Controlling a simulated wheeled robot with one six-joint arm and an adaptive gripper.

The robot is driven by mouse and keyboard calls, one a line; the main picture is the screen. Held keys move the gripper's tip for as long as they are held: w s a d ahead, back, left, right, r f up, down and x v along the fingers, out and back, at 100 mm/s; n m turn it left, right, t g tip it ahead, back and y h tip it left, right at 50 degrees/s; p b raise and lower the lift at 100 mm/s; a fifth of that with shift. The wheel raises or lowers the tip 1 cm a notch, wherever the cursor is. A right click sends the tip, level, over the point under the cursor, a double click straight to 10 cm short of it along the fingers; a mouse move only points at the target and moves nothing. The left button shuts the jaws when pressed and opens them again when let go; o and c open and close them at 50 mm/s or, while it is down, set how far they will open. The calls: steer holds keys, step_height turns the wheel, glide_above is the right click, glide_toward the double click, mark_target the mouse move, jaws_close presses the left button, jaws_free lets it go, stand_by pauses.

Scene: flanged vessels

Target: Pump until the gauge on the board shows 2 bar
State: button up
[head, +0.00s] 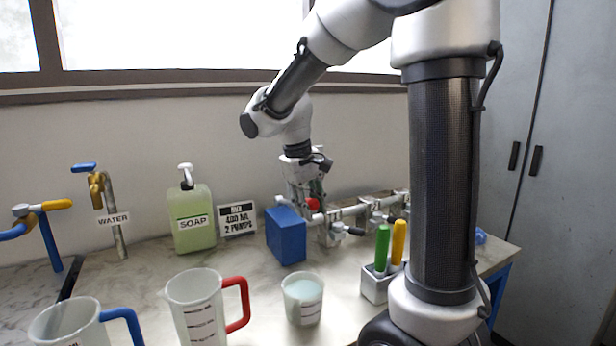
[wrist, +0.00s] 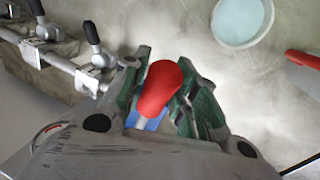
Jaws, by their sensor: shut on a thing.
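My gripper (head: 308,190) is shut on a red knob (head: 312,204) beside a blue block (head: 285,236). In the wrist view my gripper (wrist: 166,76) has its green-padded fingers on either side of the red knob (wrist: 158,90), with a pale rod below it. A bit of blue (wrist: 152,120) shows beneath. A metal pipe (head: 350,211) with valve levers runs to the right of the knob; this pipe also shows in the wrist view (wrist: 62,65). I cannot make out a gauge face or a reading in either view.
A soap bottle (head: 192,218) and a sign (head: 237,219) reading "400 ML 2 PUMPS" stand left of the block. A red-handled jug (head: 196,305), a blue-handled jug (head: 75,325), a cup (head: 303,300) and a holder (head: 374,287) with green and yellow handles stand in front.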

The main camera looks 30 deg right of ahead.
steer(key=r, duration=0.1)
steer(key=w+r, duration=0.1)
steer(key=shift+w+r, duration=0.1)
steer(key=shift+r, duration=0.2)
jaws_close()
steer(key=shift+f, duration=0.1)
steer(key=shift+o, duration=0.4)
jaws_free()
step_height(320, 180, down, 9)
steer(key=s, duration=0.2)
steer(key=shift+a+f, duration=0.1)
steer(key=shift+f, duration=0.15)
steer(key=r, duration=0.3)
steer(key=w+r, duration=0.1)
steer(key=r, duration=0.2)
steer(key=w+r, duration=0.1)
steer(key=r, duration=0.2)
steer(key=shift+r, duration=0.35)
jaws_close()
steer(key=o, duration=1)
jaws_free()
steer(key=shift+v, duration=2.95)
